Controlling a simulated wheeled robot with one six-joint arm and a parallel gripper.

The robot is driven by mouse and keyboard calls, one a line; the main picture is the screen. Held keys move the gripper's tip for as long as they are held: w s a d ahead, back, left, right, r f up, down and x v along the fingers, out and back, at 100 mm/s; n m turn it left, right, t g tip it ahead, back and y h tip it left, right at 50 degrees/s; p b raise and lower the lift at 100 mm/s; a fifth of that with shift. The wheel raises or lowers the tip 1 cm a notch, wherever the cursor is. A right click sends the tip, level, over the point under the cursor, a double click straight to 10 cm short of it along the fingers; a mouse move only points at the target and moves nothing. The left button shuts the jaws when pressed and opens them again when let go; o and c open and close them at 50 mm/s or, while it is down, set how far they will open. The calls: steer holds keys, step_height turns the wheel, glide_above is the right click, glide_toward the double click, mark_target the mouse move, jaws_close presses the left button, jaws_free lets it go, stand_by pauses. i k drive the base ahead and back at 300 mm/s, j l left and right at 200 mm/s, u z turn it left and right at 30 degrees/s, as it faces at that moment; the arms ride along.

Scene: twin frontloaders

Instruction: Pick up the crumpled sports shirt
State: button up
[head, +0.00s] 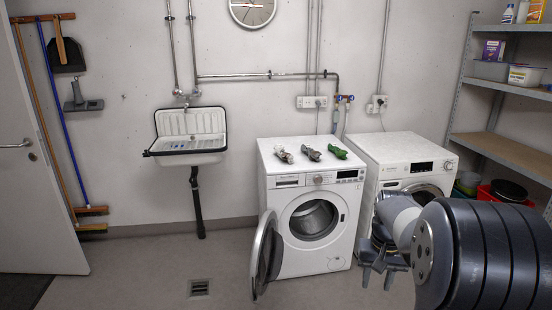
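Three small crumpled cloth items lie in a row on top of the left washing machine (285,152). The left one (284,155) is grey and whitish, the middle one (312,153) is dark with reddish-brown, and the right one (338,152) is green. They are too small to tell which is the sports shirt. My gripper (376,282) hangs in front of the right washing machine (391,148), to the right of and lower than the cloth items. Its fingers are apart with nothing visible between them.
The left machine's round door (266,255) stands open into the room, its drum empty-looking. A shelf rack (505,155) with boxes and tubs stands at the right. A sink (190,135) hangs on the back wall. The floor at left is clear.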

mark_target(340, 154)
steer(key=i+l+u, duration=0.15)
steer(key=i+l, duration=0.35)
steer(key=i, duration=0.2)
steer(key=i+l+u, duration=0.15)
steer(key=i+l, duration=0.4)
steer(key=i, duration=0.15)
steer(key=i+l+u, duration=0.1)
steer(key=i+l, duration=0.5)
steer(key=i+l+u, duration=0.15)
steer(key=i+l, duration=0.5)
steer(key=i+l+u, duration=0.15)
steer(key=i+l, duration=0.4)
steer(key=l, duration=0.3)
